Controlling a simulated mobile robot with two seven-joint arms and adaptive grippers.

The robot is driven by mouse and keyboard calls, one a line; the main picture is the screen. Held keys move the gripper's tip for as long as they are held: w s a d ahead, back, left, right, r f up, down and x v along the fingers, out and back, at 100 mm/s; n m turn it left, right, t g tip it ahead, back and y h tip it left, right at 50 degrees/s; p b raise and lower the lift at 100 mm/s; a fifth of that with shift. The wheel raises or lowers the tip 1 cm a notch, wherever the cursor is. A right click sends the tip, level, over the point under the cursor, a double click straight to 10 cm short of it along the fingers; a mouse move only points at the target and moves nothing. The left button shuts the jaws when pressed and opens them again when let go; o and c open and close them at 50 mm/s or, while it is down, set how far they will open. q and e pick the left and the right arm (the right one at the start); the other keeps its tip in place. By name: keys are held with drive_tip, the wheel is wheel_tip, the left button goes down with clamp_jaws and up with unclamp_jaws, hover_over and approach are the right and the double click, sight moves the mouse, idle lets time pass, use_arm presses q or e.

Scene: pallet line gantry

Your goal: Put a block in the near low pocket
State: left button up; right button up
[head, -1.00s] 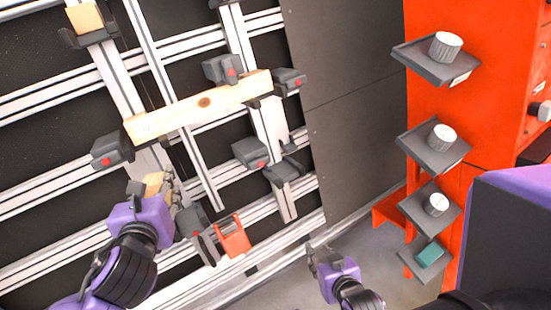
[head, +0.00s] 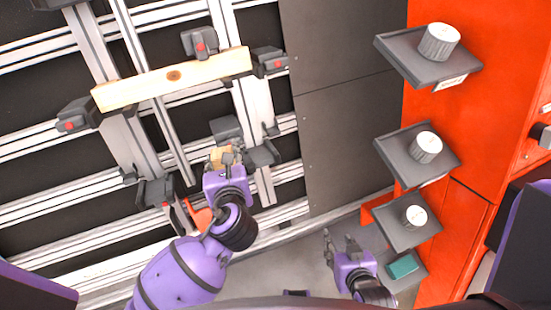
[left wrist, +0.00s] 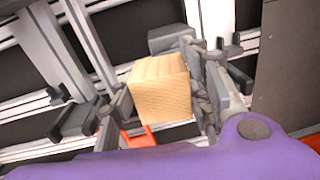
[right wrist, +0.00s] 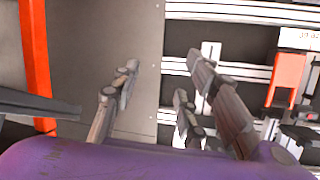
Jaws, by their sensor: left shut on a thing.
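My left gripper (head: 226,160) is shut on a pale wooden block (head: 219,157) in front of the frame. In the left wrist view the block (left wrist: 160,90) sits between the fingers, its near end face plain. A dark grey bracket-like pocket (head: 263,154) on the right upright is just right of the block. Whether block and pocket touch is unclear. Another dark grey bracket (head: 156,191) is lower left on the other upright; it also shows in the left wrist view (left wrist: 76,120). My right gripper (head: 342,243) is open and empty, low by the shelves; its spread fingers show in the right wrist view (right wrist: 160,95).
A long wooden plank (head: 172,77) rests across the frame between red-dotted clamps. An orange part (head: 198,216) lies partly behind my left arm. Grey trays (head: 430,72) with white knobbed cylinders stick out from an orange cabinet at right. A teal block (head: 402,265) sits on the lowest tray.

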use_arm(q)
drive_tip(key=w+d+f+b, duration=0.1)
drive_tip(key=d+f+b, duration=0.1)
drive_tip(key=d, duration=0.3)
drive_tip(key=w+d+f+n+y+b, duration=0.1)
drive_tip(key=w+d+f+b, duration=0.1)
drive_tip(key=d, duration=0.4)
drive_tip(key=shift+w+f, duration=0.15)
drive_tip(key=shift+f, duration=0.35)
use_arm(e)
drive_tip(key=f, duration=0.1)
drive_tip(key=s+d+f, duration=0.1)
drive_tip(key=d+f, duration=0.1)
drive_tip(key=shift+s+f, duration=0.25)
drive_tip(key=shift+f, duration=0.15)
drive_tip(key=shift+a, duration=0.2)
